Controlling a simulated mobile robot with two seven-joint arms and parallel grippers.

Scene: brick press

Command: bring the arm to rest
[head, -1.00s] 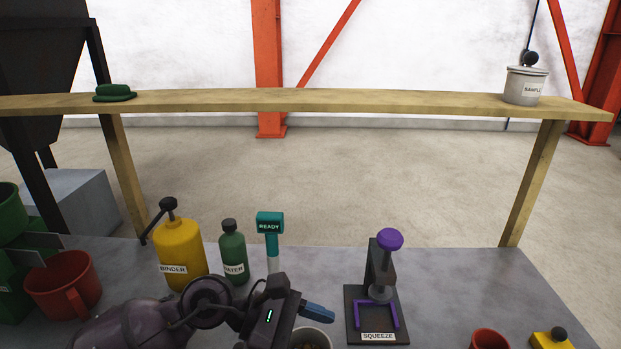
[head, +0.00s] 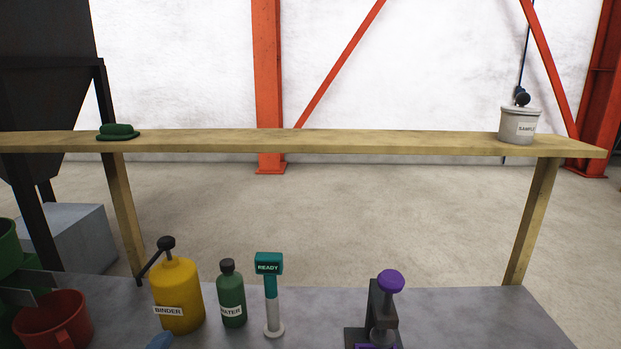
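Only a blue fingertip of my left gripper (head: 160,341) shows, at the bottom edge of the head view. It is just in front of the yellow binder bottle (head: 178,290). The rest of this gripper and its arm are out of the picture, so I cannot tell whether it is open or shut. My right gripper is not in view.
A red mug (head: 52,325) stands at the left. The green water bottle (head: 231,297), the teal ready post (head: 272,305) and the squeeze press (head: 380,320) with its purple knob stand on the grey table (head: 480,315). A wooden shelf (head: 330,142) spans behind, carrying a green hat and sample pot.

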